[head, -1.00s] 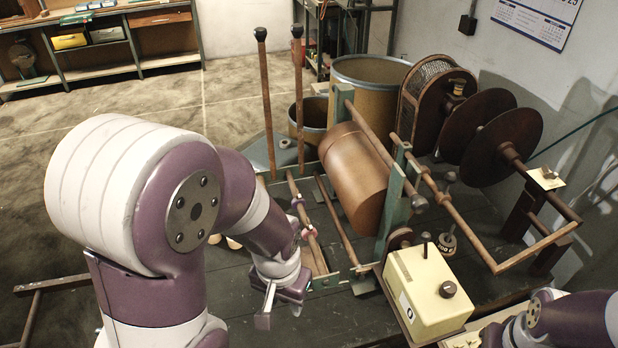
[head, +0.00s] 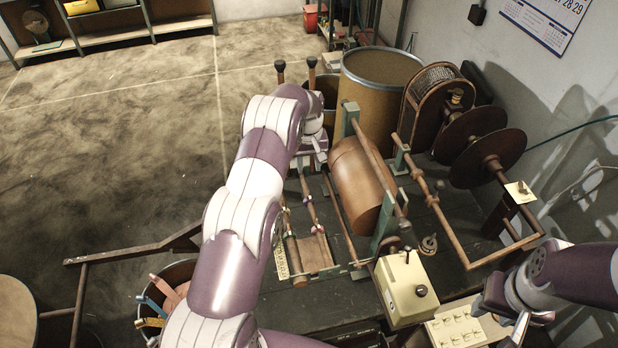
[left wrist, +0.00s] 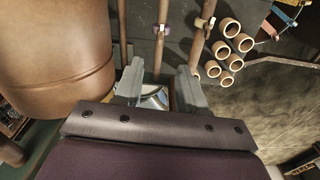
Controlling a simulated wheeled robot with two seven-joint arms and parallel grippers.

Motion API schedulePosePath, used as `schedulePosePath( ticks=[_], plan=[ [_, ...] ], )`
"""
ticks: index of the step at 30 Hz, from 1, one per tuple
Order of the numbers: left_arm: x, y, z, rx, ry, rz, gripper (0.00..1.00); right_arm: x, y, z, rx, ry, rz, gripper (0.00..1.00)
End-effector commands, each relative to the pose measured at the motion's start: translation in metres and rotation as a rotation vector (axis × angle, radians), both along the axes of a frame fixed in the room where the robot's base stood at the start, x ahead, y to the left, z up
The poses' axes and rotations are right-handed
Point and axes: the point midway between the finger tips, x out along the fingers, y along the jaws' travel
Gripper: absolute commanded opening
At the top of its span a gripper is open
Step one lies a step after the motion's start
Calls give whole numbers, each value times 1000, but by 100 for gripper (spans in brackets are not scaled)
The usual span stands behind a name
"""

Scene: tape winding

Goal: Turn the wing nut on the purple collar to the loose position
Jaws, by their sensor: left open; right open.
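A small purple collar (left wrist: 161,29) sits around a brown rod at the top centre of the left wrist view, with a pale part on it that may be its wing nut; its setting is too small to read. In the head view a purplish collar (head: 307,199) shows on a rod in front of the copper drum, but I cannot tell if it is the same one. My left gripper (head: 318,150) is beside the drum's left end. My right gripper (head: 502,318) is open at the lower right.
The copper drum (head: 356,185) lies close beside my left gripper. A cream box (head: 408,287) with knobs stands near the front. Another rod carries a tan collar (left wrist: 205,23). Several short tubes (left wrist: 231,27) lie beside the rods. Large dark discs (head: 487,158) stand at the right.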

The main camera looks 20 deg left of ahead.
Motion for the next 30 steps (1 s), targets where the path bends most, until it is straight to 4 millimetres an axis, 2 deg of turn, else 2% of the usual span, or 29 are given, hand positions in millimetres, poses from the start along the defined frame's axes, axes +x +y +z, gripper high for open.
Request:
schedulePosePath(
  ticks=[1, 5, 12, 14, 15, 19, 24, 30],
  plan=[
    [7, 1, 8, 1, -10, 31, 41, 0, 0, -3, 0, 1, 0, 43],
    [-1, -1, -11, -5, 25, 81, 41, 0, 0, -20, 0, 0, 0, 43],
    [-1, -1, -75, -4, 23, 78, 41, 0, 0, -85, 0, 0, 0, 43],
    [-1, -1, -86, -4, 23, 78, 41, -1, 0, -95, 0, 1, 0, 43],
    [-2, -1, -82, -5, 26, 78, 41, -1, 0, -77, 0, 2, 0, 43],
    [-1, -1, -102, -4, 23, 77, 41, 0, 0, -67, 0, -1, 0, 43],
    [-1, -1, -117, -5, 22, 77, 41, 0, 0, -64, 0, -1, 0, 43],
    [-1, -1, -119, -4, 21, 77, 41, 0, 0, -65, 0, 0, 0, 43]
  ],
)
